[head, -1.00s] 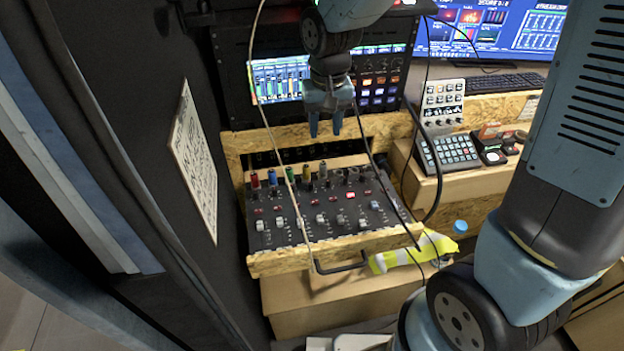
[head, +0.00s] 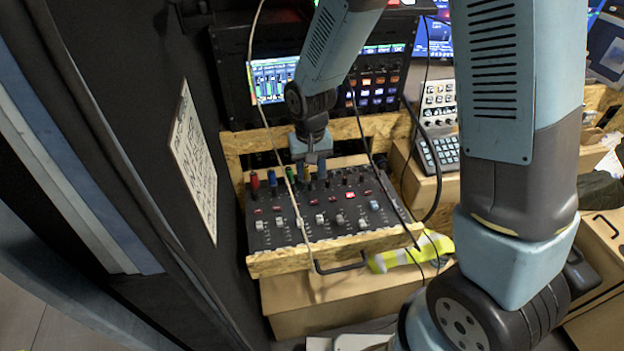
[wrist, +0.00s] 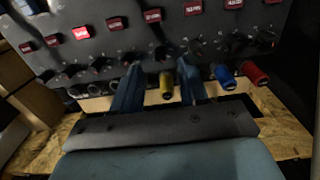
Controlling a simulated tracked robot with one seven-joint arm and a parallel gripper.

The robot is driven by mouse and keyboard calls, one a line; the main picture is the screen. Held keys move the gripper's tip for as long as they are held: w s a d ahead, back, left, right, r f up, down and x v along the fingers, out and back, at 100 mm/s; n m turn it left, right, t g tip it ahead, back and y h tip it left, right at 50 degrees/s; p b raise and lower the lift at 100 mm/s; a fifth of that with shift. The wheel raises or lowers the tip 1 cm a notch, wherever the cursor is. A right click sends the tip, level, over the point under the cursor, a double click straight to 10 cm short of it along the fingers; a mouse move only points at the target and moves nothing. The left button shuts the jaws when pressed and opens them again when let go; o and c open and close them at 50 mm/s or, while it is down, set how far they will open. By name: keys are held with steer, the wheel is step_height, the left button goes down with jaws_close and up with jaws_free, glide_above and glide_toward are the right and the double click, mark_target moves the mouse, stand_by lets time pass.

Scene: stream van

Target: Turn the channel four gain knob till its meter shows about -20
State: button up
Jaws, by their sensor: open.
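The mixer (head: 330,222) has a row of coloured knobs along its back edge. The fourth from the left, the yellow knob (wrist: 166,86), stands between the fingers of my gripper (head: 311,171) in the wrist view. The fingers are open on both sides of it, with a gap visible on each side. In the head view my gripper hides the yellow knob. The red knob (head: 254,180) and blue knob (head: 272,178) stand to the left; the green knob (head: 290,174) is beside the left finger. The meter screen (head: 275,80) is lit behind; its readings are too small to read.
A thin cable (head: 297,205) hangs across the mixer's front, and a dark cable (head: 372,150) passes right of my gripper. A wooden rail (head: 335,250) edges the mixer. A keypad (head: 440,152) and a yellow-green item (head: 410,252) lie to the right.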

mark_target(311, 183)
steer(key=shift+f, duration=1.95)
steer(key=shift+c, duration=0.3)
jaws_close()
steer(key=shift+d, duration=0.15)
